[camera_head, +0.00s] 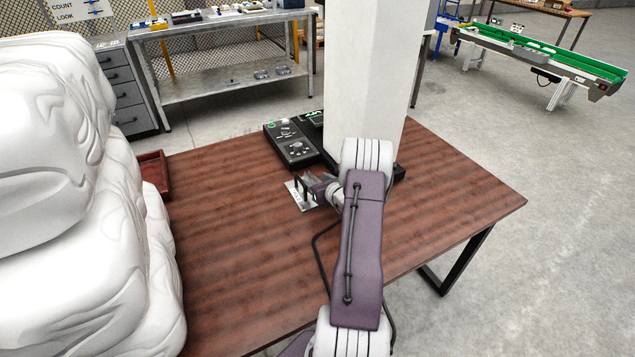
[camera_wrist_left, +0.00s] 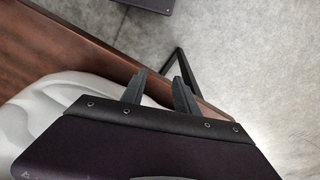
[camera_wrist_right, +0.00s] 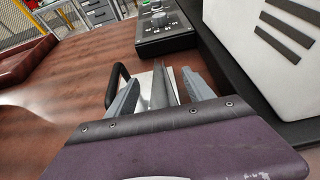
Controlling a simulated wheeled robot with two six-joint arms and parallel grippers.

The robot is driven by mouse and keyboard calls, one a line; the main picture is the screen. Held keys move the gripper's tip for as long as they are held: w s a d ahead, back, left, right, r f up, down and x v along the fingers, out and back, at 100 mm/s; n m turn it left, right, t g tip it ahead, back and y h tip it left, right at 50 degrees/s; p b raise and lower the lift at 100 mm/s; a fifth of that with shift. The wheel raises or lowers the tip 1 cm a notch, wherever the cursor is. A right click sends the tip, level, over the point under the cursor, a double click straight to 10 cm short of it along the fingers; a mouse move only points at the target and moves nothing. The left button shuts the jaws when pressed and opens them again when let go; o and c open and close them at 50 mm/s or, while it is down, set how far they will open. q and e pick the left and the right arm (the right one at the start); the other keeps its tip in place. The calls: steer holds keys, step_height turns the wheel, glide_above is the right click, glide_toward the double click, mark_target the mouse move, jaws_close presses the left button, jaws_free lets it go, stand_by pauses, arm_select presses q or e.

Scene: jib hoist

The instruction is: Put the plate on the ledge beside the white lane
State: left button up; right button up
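The plate (camera_head: 293,193) is a small pale metal sheet with a black handle, lying on the wooden table near the control box. It also shows in the right wrist view (camera_wrist_right: 146,84), its black handle arching left of my fingers. My right gripper (camera_head: 310,184) is at the plate, partly covering it. In the right wrist view its fingers (camera_wrist_right: 161,76) are apart, with a grey upright piece between them; I see gaps beside that piece. My left gripper (camera_wrist_left: 160,78) is open and empty, seen only in its wrist view. I cannot make out the ledge or white lane.
A black control box (camera_head: 290,143) and a thick white column (camera_head: 362,70) stand behind the plate. Bulky white sacks (camera_head: 75,230) fill the left side. A red-brown tray (camera_head: 153,172) sits at the left edge. The table's right part (camera_head: 455,200) is clear.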

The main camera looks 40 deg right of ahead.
steer(key=v, duration=1.2)
steer(key=shift+r+p, duration=0.1)
steer(key=shift+p, duration=0.25)
